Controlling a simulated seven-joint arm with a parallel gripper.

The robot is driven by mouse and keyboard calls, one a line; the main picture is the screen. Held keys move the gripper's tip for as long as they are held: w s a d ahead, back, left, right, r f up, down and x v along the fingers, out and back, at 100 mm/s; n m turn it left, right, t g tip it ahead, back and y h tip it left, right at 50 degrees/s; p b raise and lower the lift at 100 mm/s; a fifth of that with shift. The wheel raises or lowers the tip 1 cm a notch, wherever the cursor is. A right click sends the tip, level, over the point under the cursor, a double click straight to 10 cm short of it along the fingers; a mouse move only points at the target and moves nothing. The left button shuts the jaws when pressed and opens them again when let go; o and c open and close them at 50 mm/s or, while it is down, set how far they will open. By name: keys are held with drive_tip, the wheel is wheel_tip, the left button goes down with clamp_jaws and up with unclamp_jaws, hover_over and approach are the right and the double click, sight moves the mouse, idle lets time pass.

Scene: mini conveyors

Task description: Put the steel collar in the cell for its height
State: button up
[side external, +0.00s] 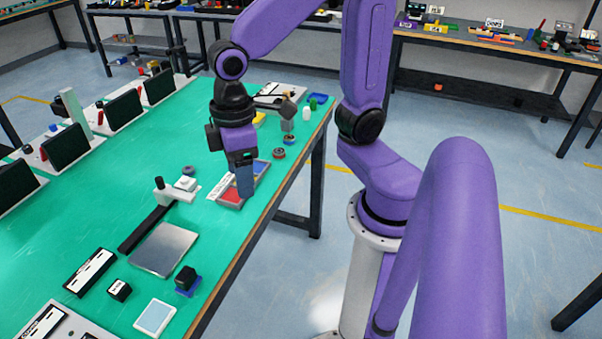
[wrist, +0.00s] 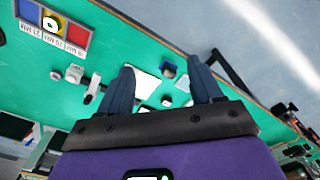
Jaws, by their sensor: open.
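The sorting tray (wrist: 63,47) has red, yellow and blue cells and a printed label along its edge. A pale ring, apparently the steel collar (wrist: 50,23), lies in the yellow middle cell in the wrist view. In the side view my gripper hides the middle of the tray (side external: 222,203), so the ring does not show there; red and blue cells show on either side. My gripper (side external: 245,192) points down in front of the tray in that view. In the wrist view its fingers (wrist: 161,68) are spread with nothing between them, and the tray is off to their left.
A white height-gauge fixture (side external: 165,192) with a round pale part stands left of the tray. A steel plate (side external: 165,249) and a black cube (side external: 186,275) on a blue base are nearer. Small parts (side external: 279,153) sit near the table edge.

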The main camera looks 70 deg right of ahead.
drive_tip(key=s+d+n, duration=0.3)
drive_tip(key=s, duration=0.6)
drive_tip(key=shift+s+d+f+n, duration=0.15)
drive_tip(key=shift+d+f+n, duration=0.15)
drive_tip(key=shift+f, duration=0.15)
drive_tip(key=shift+o, duration=0.5)
drive_tip(key=shift+s+d+f, duration=0.1)
drive_tip(key=shift+s+d, duration=0.1)
drive_tip(key=shift+s, duration=0.2)
drive_tip(key=shift+w, duration=0.1)
